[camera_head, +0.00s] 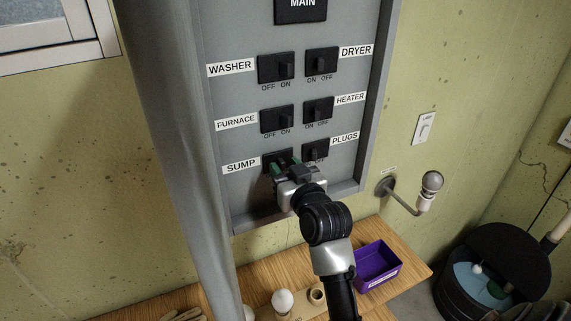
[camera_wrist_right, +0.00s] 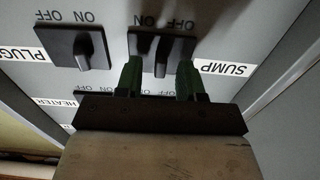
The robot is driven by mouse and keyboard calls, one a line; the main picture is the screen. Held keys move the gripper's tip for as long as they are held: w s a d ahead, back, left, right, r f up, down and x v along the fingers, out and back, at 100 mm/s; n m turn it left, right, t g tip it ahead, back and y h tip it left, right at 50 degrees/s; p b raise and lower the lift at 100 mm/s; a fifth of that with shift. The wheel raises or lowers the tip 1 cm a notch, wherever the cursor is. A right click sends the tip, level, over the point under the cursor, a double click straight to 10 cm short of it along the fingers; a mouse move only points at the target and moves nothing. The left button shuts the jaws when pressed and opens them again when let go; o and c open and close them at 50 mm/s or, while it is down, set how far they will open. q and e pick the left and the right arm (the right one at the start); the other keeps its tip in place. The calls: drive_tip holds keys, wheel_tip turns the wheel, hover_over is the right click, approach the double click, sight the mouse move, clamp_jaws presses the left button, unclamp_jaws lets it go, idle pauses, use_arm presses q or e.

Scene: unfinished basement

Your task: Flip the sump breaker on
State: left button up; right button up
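The sump breaker (camera_head: 270,160) is a black switch beside the SUMP label (camera_head: 241,166), bottom left of the grey panel. In the right wrist view the sump breaker (camera_wrist_right: 143,44) appears upside down. Its lever stands near the middle of the plate; I cannot tell whether it sits at OFF or ON. My right gripper (camera_head: 285,169) is at this breaker. In the wrist view the right gripper (camera_wrist_right: 158,80) is open, with one green-padded finger on each side of the lever and gaps between. The head view hides part of the breaker behind the gripper. My left gripper is out of view.
The plugs breaker (camera_head: 316,150) is close on the right and the furnace breaker (camera_head: 277,119) is above. The open panel door (camera_head: 175,130) stands left. Below is a wooden bench (camera_head: 405,262) with a purple tray (camera_head: 377,264) and bulb (camera_head: 282,301). A wall lamp (camera_head: 432,182) sticks out right.

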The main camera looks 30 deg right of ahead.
drive_tip(key=shift+w, duration=0.1)
clamp_jaws()
drive_tip(key=n+y+b, duration=0.1)
drive_tip(key=y, duration=0.1)
drive_tip(key=d+n+g+y+b, duration=0.1)
drive_tip(key=n+y+b, duration=0.1)
drive_tip(key=y, duration=0.1)
drive_tip(key=d+n+y+b, duration=0.1)
drive_tip(key=n+y+b, duration=0.1)
drive_tip(key=shift+w+d+y, duration=0.15)
drive_tip(key=shift+w+y, duration=0.05)
drive_tip(key=shift+y, duration=0.2)
idle(0.4)
